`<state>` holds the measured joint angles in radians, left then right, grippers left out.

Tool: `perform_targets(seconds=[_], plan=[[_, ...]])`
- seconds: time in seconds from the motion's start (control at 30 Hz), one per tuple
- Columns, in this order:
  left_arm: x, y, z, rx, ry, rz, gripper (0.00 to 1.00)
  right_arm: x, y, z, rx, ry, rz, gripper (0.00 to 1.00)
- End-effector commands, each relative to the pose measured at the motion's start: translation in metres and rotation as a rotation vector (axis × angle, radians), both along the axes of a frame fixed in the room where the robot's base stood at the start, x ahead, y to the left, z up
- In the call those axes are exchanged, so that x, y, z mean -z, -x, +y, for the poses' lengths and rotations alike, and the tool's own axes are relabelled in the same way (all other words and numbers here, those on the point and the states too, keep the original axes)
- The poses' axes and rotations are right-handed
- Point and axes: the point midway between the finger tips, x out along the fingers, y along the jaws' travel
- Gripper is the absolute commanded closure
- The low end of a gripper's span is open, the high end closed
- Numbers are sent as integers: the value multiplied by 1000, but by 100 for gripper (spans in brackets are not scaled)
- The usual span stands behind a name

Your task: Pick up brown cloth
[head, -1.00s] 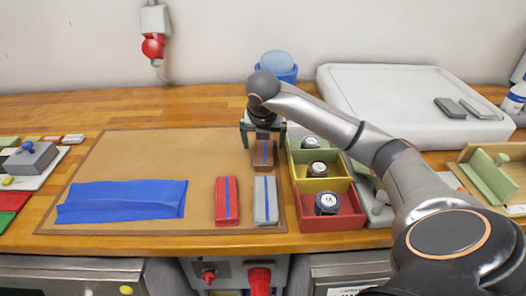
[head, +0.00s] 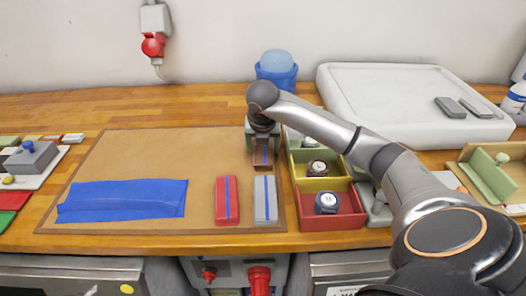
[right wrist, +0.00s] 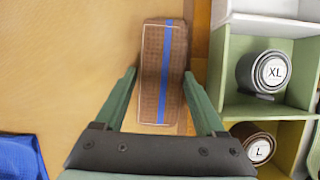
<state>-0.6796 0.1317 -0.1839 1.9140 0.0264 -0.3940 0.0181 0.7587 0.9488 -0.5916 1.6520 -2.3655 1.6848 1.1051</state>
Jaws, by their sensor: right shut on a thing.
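The brown cloth (head: 262,158) is a small folded rectangle with a blue stripe, at the back right of the tan mat (head: 150,150). My right gripper (head: 263,141) is over it from above and is shut on it. In the right wrist view the cloth (right wrist: 152,95) lies between the two green fingers, one along each long side. I cannot tell whether the cloth is clear of the mat. My left gripper is not in view.
A red folded cloth (head: 227,202), a grey one (head: 265,202) and a spread blue cloth (head: 122,201) lie on the mat. Coloured bins with rolled items, including a red bin (head: 334,217), stand close to the right. The mat's left middle is bare.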

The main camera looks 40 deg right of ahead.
Motion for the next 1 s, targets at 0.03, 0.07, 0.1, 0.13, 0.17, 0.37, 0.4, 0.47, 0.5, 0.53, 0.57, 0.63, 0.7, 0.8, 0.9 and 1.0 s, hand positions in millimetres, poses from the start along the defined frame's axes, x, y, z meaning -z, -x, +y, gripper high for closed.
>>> perform_targets(seconds=[0.03, 0.07, 0.1, 0.13, 0.17, 0.37, 0.4, 0.47, 0.5, 0.53, 0.57, 0.63, 0.7, 0.8, 0.9, 1.0], plan=[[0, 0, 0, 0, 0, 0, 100, 0, 0, 0, 0, 1, -1, 64], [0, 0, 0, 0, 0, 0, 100, 0, 0, 0, 0, 1, -1, 68], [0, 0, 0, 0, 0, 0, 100, 0, 0, 0, 0, 1, -1, 72], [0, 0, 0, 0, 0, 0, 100, 0, 0, 0, 0, 1, -1, 75], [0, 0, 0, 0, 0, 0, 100, 0, 0, 0, 0, 1, -1, 79], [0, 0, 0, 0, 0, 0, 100, -1, 0, 0, 0, 1, -1, 83], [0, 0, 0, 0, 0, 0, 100, -1, 0, 0, 1, 0, -1, 83], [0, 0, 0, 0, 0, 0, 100, -2, 0, 0, 1, 0, -2, 83], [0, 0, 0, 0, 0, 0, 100, -3, 0, 0, 1, 0, -2, 83], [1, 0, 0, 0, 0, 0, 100, -4, -1, 0, 1, 0, -2, 83], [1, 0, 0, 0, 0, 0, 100, -6, -1, 0, 1, 0, -2, 83], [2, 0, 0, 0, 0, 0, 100, -13, -1, 0, 0, 1, -4, 83], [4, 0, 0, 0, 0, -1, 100, -23, -1, 0, 1, 0, -5, 83], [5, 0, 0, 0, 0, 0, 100, -44, 4, 8, -4, 1, -8, 83], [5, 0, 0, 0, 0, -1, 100, -68, 17, 24, -6, 1, -8, 83], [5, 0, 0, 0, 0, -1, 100, -93, 30, 41, -6, 1, -8, 83]])
